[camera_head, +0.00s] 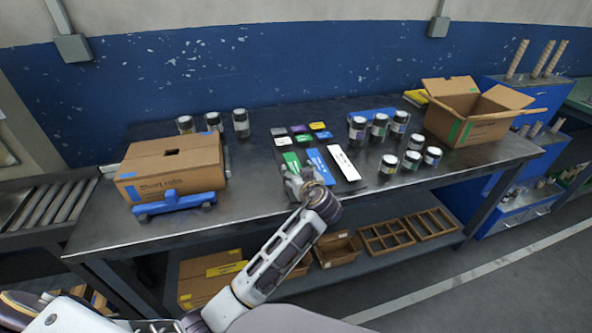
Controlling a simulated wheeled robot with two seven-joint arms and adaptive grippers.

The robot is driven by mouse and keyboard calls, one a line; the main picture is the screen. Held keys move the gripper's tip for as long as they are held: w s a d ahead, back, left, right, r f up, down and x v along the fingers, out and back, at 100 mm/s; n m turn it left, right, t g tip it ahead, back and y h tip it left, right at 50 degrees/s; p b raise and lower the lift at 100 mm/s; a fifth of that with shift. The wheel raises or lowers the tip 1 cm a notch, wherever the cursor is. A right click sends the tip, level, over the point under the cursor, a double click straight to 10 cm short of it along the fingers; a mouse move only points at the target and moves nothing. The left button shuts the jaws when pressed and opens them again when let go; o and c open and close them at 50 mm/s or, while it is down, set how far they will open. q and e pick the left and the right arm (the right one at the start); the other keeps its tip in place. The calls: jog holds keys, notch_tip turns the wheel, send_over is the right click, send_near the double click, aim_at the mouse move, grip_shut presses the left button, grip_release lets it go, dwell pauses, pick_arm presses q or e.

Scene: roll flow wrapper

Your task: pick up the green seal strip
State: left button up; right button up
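The green seal strip (291,161) lies on the dark tabletop, left of a blue strip (319,166) and a white strip (344,162). My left gripper (295,179) is at the near end of the green strip and covers that end. Its fingers are small and partly hidden by the wrist, so I cannot tell whether they are open or shut, or whether they touch the strip. My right gripper is not in view.
Small coloured cards (300,138) lie behind the strips. A closed cardboard box (170,167) stands left beside a blue holder (174,203). Several jars (389,163) stand right, before an open box (470,115). The front table edge is mostly clear.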

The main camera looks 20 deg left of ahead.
aim_at(298, 173)
pick_arm(q)
jog(key=c, duration=0.7)
jog(key=shift+r, duration=0.1)
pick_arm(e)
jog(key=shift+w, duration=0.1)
pick_arm(q)
jog(key=shift+r, duration=0.5)
notch_tip(298, 173, up, 8)
jog(key=shift+f+p, duration=0.15)
jog(key=shift+p, duration=0.5)
jog(key=shift+r, duration=0.55)
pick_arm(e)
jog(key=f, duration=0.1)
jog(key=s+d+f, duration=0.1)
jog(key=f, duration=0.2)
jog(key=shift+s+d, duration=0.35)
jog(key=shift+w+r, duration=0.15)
